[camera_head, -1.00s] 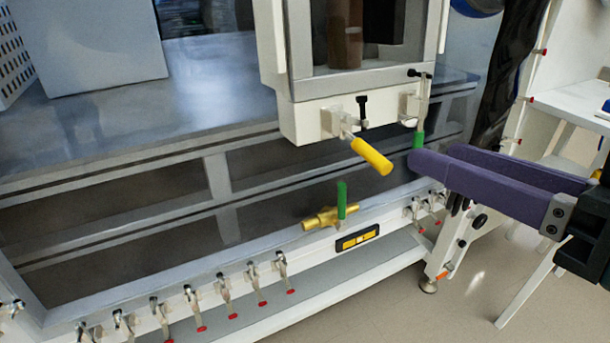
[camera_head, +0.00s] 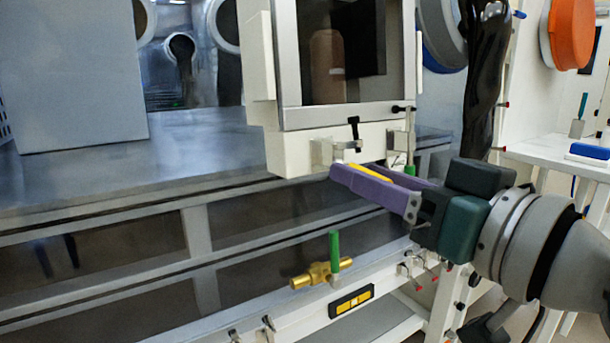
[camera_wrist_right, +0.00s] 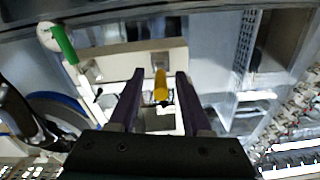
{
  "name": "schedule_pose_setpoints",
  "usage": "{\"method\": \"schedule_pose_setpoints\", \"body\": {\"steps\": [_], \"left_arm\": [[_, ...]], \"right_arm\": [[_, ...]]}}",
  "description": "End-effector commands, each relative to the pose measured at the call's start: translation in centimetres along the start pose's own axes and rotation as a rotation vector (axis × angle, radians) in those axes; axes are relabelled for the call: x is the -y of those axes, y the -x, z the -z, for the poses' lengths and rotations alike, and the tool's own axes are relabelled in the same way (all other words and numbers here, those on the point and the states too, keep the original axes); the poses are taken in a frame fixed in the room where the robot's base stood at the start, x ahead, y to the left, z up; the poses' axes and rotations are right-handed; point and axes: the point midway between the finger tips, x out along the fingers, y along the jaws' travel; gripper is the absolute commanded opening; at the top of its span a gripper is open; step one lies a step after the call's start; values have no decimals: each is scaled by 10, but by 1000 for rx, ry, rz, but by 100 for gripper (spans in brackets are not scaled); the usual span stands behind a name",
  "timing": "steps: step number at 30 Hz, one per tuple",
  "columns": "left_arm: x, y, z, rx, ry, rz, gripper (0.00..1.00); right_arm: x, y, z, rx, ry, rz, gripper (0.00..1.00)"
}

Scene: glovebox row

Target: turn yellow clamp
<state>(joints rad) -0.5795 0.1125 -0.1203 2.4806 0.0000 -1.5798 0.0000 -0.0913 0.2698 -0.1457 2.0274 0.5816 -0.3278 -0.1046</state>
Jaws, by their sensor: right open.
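The yellow clamp handle (camera_head: 372,173) is on the front of the white box below the framed window. It is partly hidden behind the purple fingers of my right gripper (camera_head: 353,169). In the right wrist view the yellow handle (camera_wrist_right: 160,87) lies between the two fingers of the open right gripper (camera_wrist_right: 159,74), with a visible gap on each side. The fingers look apart from the handle there. My left gripper is in neither view.
A green-handled clamp (camera_head: 410,170) is just right of the yellow one. Below, a brass valve (camera_head: 312,277) with an upright green handle (camera_head: 334,250) sits on the white lower rail. A grey metal work surface (camera_head: 190,130) extends to the left.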

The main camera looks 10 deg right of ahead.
Motion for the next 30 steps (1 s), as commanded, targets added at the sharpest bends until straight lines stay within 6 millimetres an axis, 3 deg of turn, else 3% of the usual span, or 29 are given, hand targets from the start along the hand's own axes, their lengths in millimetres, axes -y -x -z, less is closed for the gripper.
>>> {"method": "schedule_pose_setpoints", "body": {"steps": [4,13,26,30], "left_arm": [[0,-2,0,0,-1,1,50],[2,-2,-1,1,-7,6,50],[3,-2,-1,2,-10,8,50],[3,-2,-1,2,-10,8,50]], "right_arm": [[0,-11,0,-1,0,1,48],[0,-13,0,1,0,0,48],[0,-12,0,1,0,0,0],[0,-12,0,1,0,0,0]]}}
